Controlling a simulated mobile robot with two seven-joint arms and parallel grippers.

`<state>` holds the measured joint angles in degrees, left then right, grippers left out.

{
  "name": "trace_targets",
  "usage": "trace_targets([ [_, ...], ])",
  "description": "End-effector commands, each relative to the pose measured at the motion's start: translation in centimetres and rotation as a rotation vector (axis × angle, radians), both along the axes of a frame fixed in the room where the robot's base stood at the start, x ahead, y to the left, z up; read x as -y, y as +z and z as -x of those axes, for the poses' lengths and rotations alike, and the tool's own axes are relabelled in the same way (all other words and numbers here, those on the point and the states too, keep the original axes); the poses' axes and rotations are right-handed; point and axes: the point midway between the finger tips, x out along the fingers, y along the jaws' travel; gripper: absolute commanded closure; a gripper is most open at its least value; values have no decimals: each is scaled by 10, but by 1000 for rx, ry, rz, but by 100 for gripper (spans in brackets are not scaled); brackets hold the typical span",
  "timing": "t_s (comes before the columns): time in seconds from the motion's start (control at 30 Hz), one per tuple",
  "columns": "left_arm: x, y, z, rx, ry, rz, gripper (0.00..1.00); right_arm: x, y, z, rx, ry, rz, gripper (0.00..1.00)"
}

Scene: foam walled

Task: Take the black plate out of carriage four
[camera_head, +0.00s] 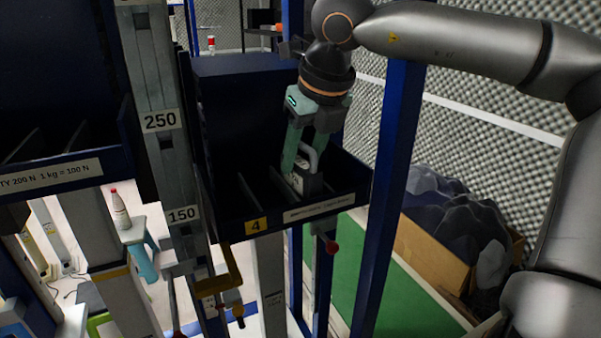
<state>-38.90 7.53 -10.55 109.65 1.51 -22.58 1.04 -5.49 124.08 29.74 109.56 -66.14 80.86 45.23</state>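Carriage four (230,226) is a dark navy open-topped bin with a yellow "4" label and a white strip on its front. Inside, at its right end, stands a dark plate-like block (314,185) with a pale looped handle and a light face; this appears to be the black plate. My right gripper (304,160) reaches down into the bin from above. Its two green fingers are apart, with the handle between or just beside their tips. Firm contact is not visible. The fingers partly cover the block. My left gripper is not in view.
Thin dividers (257,193) stand in the bin left of the block. A blue post (385,180) rises close on the right, and a grey scale column (160,120) marked 250 and 150 on the left. A cardboard box (428,254) of dark lumps stands behind.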

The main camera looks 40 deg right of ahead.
Motion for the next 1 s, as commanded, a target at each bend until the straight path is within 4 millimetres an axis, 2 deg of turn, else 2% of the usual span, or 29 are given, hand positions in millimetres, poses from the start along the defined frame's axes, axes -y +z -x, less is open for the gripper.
trace_targets([
  [0.03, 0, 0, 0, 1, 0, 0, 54, 0, 0, 0, 0, 0, 0, 62],
  [0.3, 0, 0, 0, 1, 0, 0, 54, 0, 0, 0, 0, 0, 1, 92],
  [0.4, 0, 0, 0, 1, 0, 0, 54, 0, 1, 0, 1, 0, 1, 100],
  [1.0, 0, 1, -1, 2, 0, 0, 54, 0, 1, 0, 1, 0, 1, 100],
])
